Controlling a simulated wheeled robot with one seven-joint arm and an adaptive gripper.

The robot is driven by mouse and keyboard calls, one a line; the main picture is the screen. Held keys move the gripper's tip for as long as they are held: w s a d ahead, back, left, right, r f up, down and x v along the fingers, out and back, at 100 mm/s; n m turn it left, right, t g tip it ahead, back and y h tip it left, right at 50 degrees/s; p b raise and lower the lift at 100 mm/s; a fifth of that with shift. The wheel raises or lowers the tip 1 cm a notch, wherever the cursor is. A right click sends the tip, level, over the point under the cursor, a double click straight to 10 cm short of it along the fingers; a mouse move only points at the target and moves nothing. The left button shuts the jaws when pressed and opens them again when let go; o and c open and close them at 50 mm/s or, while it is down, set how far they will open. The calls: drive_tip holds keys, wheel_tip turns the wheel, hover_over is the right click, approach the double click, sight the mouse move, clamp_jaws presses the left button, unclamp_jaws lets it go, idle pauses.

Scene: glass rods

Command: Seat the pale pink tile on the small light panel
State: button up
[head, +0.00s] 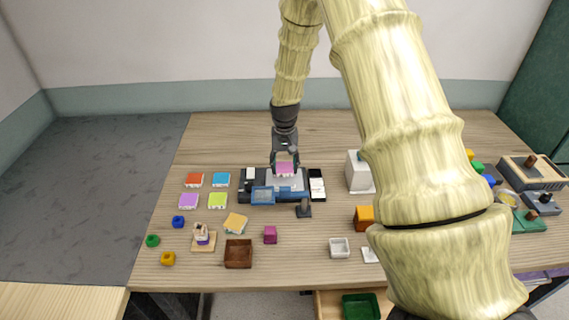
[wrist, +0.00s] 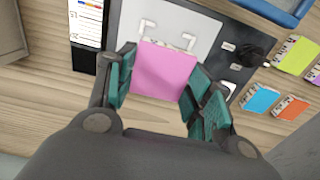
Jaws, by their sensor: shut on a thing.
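The pink tile (head: 285,169) is held between the fingers of my gripper (head: 285,160), over the back part of the light panel. In the wrist view the tile (wrist: 165,72) fills the space between the teal finger pads of my gripper (wrist: 162,66). The light panel (head: 291,184) is a pale plate on a dark base. In the wrist view the panel (wrist: 185,20) has white corner brackets (wrist: 147,27) just past the tile's far edge. The tile hides part of the panel; I cannot tell whether it touches it.
A blue-framed piece (head: 264,195) lies at the base's front. A white-and-black strip (head: 317,184) stands right of it. Orange (head: 194,180), cyan, purple and lime tiles lie to the left. A white box (head: 357,172) stands to the right. Bare table (head: 235,145) lies behind.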

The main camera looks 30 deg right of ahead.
sight(284, 180)
drive_tip(key=shift+f+b, duration=1)
drive_tip(key=shift+f, duration=1.1)
drive_tip(key=o, duration=1.2)
drive_tip(key=shift+r, duration=0.1)
wheel_tip(284, 180, up, 12)
drive_tip(key=shift+f, duration=0.1)
